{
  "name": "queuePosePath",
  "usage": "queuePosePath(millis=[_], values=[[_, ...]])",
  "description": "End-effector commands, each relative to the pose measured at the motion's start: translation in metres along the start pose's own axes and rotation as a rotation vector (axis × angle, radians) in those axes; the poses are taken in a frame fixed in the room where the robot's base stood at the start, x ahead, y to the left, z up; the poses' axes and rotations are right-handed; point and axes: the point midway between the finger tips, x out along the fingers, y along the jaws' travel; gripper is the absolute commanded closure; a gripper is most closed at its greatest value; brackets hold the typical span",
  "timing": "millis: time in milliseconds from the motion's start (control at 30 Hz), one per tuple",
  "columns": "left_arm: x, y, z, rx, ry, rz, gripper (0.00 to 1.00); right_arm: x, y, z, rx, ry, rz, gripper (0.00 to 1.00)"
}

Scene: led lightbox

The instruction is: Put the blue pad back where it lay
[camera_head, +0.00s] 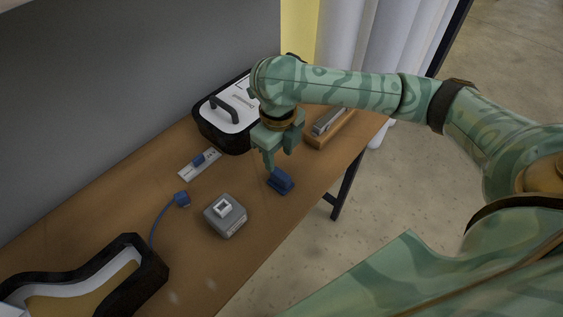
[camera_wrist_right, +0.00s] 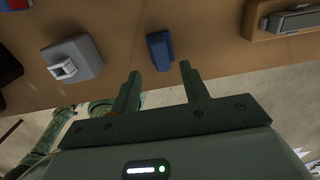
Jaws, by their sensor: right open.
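The blue pad (camera_head: 280,181) lies on the wooden table near its front edge, right of a grey box. It also shows in the right wrist view (camera_wrist_right: 159,51), just beyond and between the fingertips. My right gripper (camera_head: 267,160) is open and empty, above and slightly behind the pad in the head view. Its two spread fingers show in the right wrist view (camera_wrist_right: 160,68), apart from the pad. My left gripper is not in view.
A grey box with a white square top piece (camera_head: 226,214) stands left of the pad. A blue plug on a cord (camera_head: 182,199), a white strip with a blue slider (camera_head: 199,164), a black-and-white case (camera_head: 228,122), a stapler-like tool on a wooden block (camera_head: 329,126) and a dark-rimmed tray (camera_head: 153,272) surround it.

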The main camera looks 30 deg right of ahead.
Motion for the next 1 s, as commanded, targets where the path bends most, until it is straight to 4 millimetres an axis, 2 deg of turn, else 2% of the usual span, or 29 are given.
queuePosePath(millis=[33, 200, 367, 667, 767, 867, 967, 1000], values=[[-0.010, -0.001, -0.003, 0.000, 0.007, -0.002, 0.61, -0.018, 0.000, 0.000, 0.000, -0.005, -0.002, 0.55], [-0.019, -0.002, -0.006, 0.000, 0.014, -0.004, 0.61, -0.038, 0.000, 0.000, 0.000, -0.001, -0.002, 0.55], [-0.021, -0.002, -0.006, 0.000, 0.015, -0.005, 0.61, -0.042, 0.000, 0.000, 0.000, 0.002, 0.000, 0.55], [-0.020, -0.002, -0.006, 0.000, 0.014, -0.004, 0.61, -0.038, 0.004, 0.000, 0.013, -0.005, 0.005, 0.55], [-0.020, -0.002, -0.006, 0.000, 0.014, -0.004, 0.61, -0.025, 0.024, 0.000, 0.088, -0.044, 0.031, 0.55], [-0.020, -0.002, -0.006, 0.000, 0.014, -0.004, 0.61, -0.004, 0.060, -0.001, 0.276, -0.128, 0.101, 0.55], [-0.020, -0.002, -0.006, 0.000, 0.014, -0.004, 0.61, 0.012, 0.098, -0.005, 0.606, -0.232, 0.235, 0.55], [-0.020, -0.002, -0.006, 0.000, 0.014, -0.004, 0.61, 0.016, 0.108, -0.007, 0.771, -0.269, 0.295, 0.55]])
